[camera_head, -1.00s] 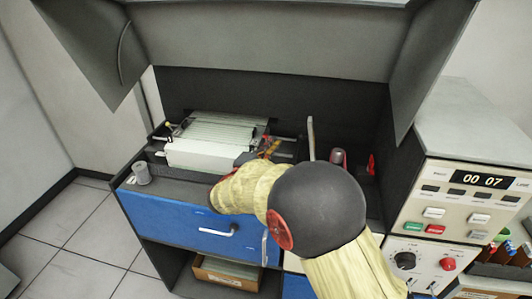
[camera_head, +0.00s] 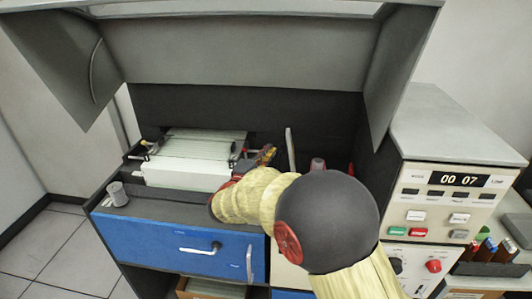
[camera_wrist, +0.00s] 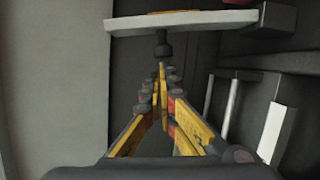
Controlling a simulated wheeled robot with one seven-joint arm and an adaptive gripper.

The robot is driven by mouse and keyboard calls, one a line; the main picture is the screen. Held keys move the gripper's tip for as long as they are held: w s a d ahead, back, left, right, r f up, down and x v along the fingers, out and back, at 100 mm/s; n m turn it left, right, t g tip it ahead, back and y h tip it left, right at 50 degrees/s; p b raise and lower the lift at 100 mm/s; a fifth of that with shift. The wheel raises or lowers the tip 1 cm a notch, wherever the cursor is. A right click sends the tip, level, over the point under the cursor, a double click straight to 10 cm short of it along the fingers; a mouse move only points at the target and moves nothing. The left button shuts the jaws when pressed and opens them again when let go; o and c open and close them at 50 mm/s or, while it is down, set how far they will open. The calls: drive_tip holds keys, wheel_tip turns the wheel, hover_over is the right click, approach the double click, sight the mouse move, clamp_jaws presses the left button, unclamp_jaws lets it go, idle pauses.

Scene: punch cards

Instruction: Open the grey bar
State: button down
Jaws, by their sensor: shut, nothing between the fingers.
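An upright light grey bar (camera_head: 290,149) stands at the right of the card machine (camera_head: 186,172) in the head view; I take it to be the grey bar. A pale bar (camera_wrist: 185,21) with a dark knob under it crosses the top of the wrist view; I cannot tell if it is the same bar. My gripper (camera_head: 265,155) is over the desk between the machine and the upright bar, partly hidden by my arm. In the wrist view my gripper (camera_wrist: 162,74) has its yellow fingers together and empty, just below the dark knob, with no clear contact.
A raised grey hood (camera_head: 240,55) overhangs the desk. A blue drawer (camera_head: 160,243) is below, with a grey cup (camera_head: 118,194) at the desk's left. A control cabinet (camera_head: 440,150) stands at the right. Two pale upright strips (camera_wrist: 272,130) are right of my fingers.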

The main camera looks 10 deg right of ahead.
drive_tip(key=shift+s+d+r+m+b, duration=0.2)
drive_tip(key=shift+d+r+m+b, duration=0.3)
drive_tip(key=shift+b, duration=0.3)
drive_tip(key=shift+s+d+r+m+b, duration=0.2)
drive_tip(key=shift+d+r+m+b, duration=0.15)
drive_tip(key=shift+d+m+b, duration=0.35)
drive_tip(key=shift+a, duration=0.2)
